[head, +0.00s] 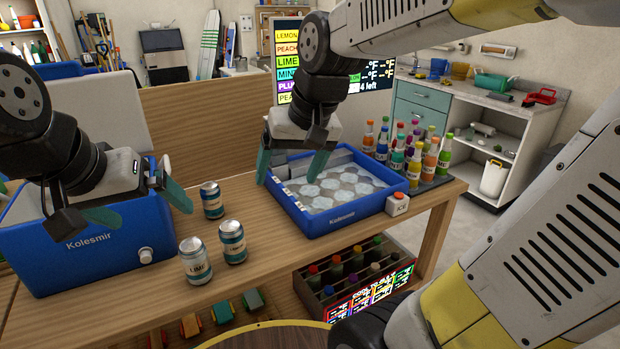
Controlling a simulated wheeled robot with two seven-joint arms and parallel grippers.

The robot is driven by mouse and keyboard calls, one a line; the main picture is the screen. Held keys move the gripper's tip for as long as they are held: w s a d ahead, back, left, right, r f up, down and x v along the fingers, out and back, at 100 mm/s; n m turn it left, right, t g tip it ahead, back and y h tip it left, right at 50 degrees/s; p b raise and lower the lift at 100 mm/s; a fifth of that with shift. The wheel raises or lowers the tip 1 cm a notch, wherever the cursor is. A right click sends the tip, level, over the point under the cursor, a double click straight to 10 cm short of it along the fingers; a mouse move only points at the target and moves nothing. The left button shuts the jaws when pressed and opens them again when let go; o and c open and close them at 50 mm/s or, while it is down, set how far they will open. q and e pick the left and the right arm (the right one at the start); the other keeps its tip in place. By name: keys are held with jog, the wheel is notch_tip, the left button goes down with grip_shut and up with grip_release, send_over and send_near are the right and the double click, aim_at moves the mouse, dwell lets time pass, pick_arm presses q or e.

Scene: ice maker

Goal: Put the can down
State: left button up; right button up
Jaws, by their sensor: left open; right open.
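Three teal-and-silver cans stand upright on the wooden table: a back can (211,200), a front right can (232,243) and a front left can (195,262) whose label reads LIME. My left gripper (140,207) is open and empty, with its teal fingers over the blue Kolesmir cooler (100,255), left of the cans. My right gripper (290,168) is open and empty, over the left part of the blue ice tray (325,222). No can is held in either gripper.
Several colourful bottles (398,158) stand right of the tray. A white box with a red-orange button (397,203) sits at the tray's front right corner. A bottle crate (352,270) is below the table. Bare table (262,218) lies between the cans and the tray.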

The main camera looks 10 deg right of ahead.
jog(key=s+d+t, duration=0.2)
jog(key=s+d, duration=0.3)
jog(key=s, duration=0.2)
pick_arm(q)
jog(key=shift+c, duration=0.2)
pick_arm(e)
jog(key=shift+r, duration=0.15)
dwell(0.8)
